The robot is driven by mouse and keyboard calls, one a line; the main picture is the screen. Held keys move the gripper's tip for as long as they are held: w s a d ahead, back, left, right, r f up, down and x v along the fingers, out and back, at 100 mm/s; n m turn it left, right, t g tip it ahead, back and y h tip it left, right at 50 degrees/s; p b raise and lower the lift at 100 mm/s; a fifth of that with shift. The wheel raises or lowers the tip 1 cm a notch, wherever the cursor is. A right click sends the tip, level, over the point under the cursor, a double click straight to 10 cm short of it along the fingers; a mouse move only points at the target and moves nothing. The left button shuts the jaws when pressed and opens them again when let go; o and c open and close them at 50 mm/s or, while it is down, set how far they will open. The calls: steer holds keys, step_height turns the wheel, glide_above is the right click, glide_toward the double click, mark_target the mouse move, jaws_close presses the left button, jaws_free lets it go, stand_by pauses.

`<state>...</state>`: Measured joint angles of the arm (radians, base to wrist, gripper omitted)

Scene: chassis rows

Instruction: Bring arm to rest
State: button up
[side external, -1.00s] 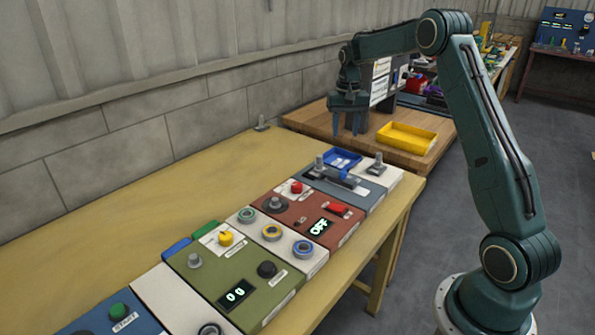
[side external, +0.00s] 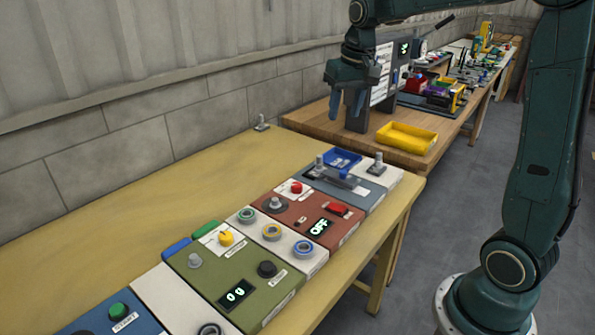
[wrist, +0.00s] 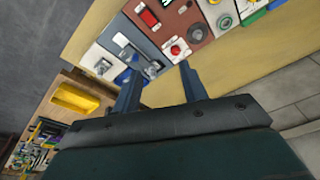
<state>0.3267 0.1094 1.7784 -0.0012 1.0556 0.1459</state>
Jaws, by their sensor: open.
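My gripper (side external: 347,104) hangs above the far end of the yellow table (side external: 130,205), fingers pointing down. In the wrist view its two fingers (wrist: 158,85) stand apart with nothing between them. The gripper is clear of the chassis row. The row holds a red panel (side external: 293,228) with a display reading OFF, an olive panel (side external: 215,285) with a small display, and a grey-blue panel (side external: 362,198) with a lever at the far end.
A yellow tray (side external: 405,138) sits on the wooden bench (side external: 445,160) behind. A dark upright panel with white labels stands behind the gripper. A blue tray (side external: 342,157) lies at the row's far end. The wall (side external: 100,125) runs along the left. The table's left half is largely bare.

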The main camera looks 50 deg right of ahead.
steer(key=s+a+n+t, duration=0.1)
steer(key=s+a+n, duration=0.1)
steer(key=s+a, duration=0.4)
steer(key=s+a+f+n+t, duration=0.1)
steer(key=s+a, duration=0.6)
steer(key=s, duration=0.8)
steer(key=shift+s+a+n+t+y, duration=0.2)
steer(key=shift+n+t+y, duration=0.2)
steer(key=shift+n+t, duration=0.6)
